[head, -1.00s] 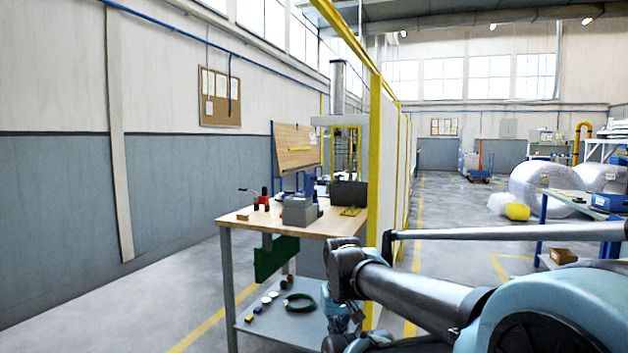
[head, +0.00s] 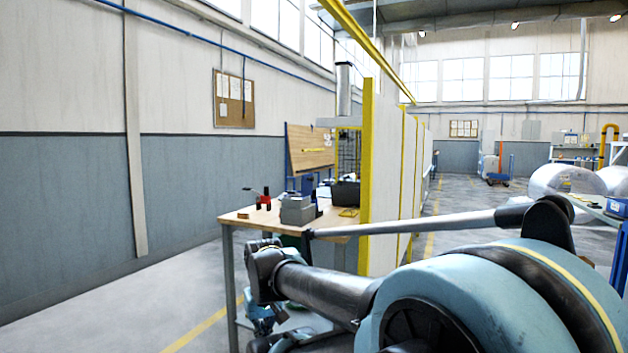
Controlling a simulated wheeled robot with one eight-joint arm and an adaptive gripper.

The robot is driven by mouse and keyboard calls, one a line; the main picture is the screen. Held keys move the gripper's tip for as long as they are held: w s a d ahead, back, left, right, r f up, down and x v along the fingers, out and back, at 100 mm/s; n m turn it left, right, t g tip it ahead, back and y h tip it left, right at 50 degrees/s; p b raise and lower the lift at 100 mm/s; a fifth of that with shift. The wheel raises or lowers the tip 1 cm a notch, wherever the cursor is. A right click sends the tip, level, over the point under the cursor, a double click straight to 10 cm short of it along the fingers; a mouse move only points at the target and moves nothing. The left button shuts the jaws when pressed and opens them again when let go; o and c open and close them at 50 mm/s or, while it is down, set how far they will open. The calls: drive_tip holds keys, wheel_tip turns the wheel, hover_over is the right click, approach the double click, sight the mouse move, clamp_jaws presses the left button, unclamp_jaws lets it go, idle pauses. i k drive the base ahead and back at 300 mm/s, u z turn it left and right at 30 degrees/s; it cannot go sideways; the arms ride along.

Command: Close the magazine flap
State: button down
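I cannot make out a magazine flap in this view. A wooden-topped workbench (head: 240,217) stands left of centre, with a grey box (head: 297,211) on it. My arm (head: 330,290), teal and dark grey, fills the lower right and reaches left across the front of the bench. It hides the bench's right part and most of its lower shelf.
A yellow-framed partition (head: 385,190) runs back from the bench's right side. A red and black tool (head: 264,201) and a black bin (head: 346,194) are on the bench. Wrapped coils (head: 565,185) stand far right. The floor at left (head: 120,320) is clear.

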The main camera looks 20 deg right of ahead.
sight(307, 179)
drive_tip(key=u, duration=0.05)
drive_tip(key=i, duration=1)
drive_tip(key=z, duration=0.05)
